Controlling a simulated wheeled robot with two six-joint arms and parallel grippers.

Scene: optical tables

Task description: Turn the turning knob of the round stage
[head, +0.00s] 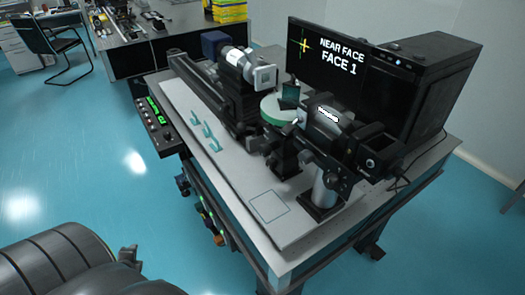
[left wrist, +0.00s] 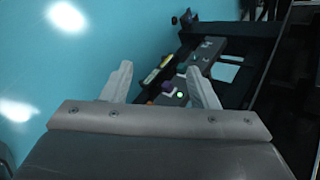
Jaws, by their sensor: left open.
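The round stage (head: 275,108), a pale disc with a green rim, sits among black optical instruments on the optical table. A dark upright piece stands on it. I cannot clearly make out its turning knob among the dark parts below the disc. My left gripper (head: 128,252) is over the floor at the lower left of the head view, well apart from the table and stage. In the left wrist view its two pale fingers (left wrist: 162,80) are spread with nothing between them. My right gripper is in neither view.
The optical table (head: 238,190) has a bare front area with a marked square. A monitor (head: 335,60) reads "NEAR FACE FACE 1". A control panel (head: 158,125) juts from the table's left side. Blue floor is clear between my left arm and the table.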

